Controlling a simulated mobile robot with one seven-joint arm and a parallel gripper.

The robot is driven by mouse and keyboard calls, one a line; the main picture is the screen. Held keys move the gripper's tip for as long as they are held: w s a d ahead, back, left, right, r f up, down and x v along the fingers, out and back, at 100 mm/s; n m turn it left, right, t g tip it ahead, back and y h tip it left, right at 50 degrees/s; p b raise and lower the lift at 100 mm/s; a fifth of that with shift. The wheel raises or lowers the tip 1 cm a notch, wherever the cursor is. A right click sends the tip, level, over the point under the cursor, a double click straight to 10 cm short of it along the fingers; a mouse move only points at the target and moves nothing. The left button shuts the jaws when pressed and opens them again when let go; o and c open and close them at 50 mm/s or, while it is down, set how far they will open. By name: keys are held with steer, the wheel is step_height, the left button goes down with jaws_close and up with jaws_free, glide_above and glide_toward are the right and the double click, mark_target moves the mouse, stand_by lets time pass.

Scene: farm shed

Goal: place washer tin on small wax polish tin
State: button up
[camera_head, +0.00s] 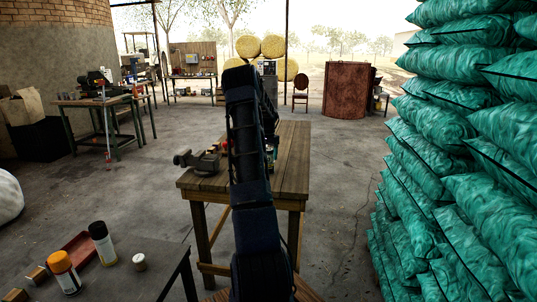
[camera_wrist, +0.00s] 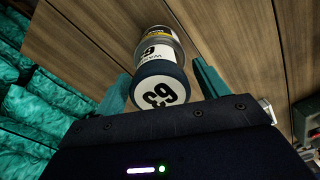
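In the wrist view the washer tin (camera_wrist: 160,90), white with a dark blue rim and "63" on its lid, sits between the teal fingers of my gripper (camera_wrist: 163,72). A finger stands close on each side; whether they press on it is unclear. Just beyond the washer tin, in line with it, is a silver tin with a yellow and black label (camera_wrist: 158,30), likely the small wax polish tin. The washer tin overlaps it in view, so whether they touch is hidden.
The wooden workbench (camera_head: 293,165) lies under my arm, with a dark vise (camera_head: 198,159) at its left. Stacked green sacks (camera_head: 440,165) rise close on the right. A dark table (camera_head: 150,272) at lower left holds an orange-capped bottle (camera_head: 64,272) and a black-capped bottle (camera_head: 103,243).

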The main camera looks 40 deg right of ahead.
steer(key=shift+r, duration=0.15)
step_height(320, 180, up, 11)
steer(key=shift+r, duration=0.15)
steer(key=s+a+r+n+t, duration=0.15)
steer(key=s+a+r, duration=0.35)
steer(key=a, duration=0.5)
steer(key=s+a+r+n, duration=0.3)
steer(key=s+a+r, duration=0.2)
steer(key=a, duration=0.5)
steer(key=s+a+r+n+t, duration=0.15)
steer(key=s+a+r, duration=0.35)
steer(key=a, duration=0.5)
steer(key=s+a+f+n, duration=0.3)
steer(key=s+a, duration=0.6)
steer(key=s, duration=0.4)
steer(key=s+a+f+n+t, duration=0.1)
steer(key=s+a+f+n, duration=0.2)
steer(key=s+a, duration=0.7)
steer(key=s+n, duration=0.2)
steer(key=s, duration=0.1)
steer(key=shift+s+f+t, duration=0.15)
steer(key=shift+s+t, duration=0.05)
steer(key=shift+t, duration=0.1)
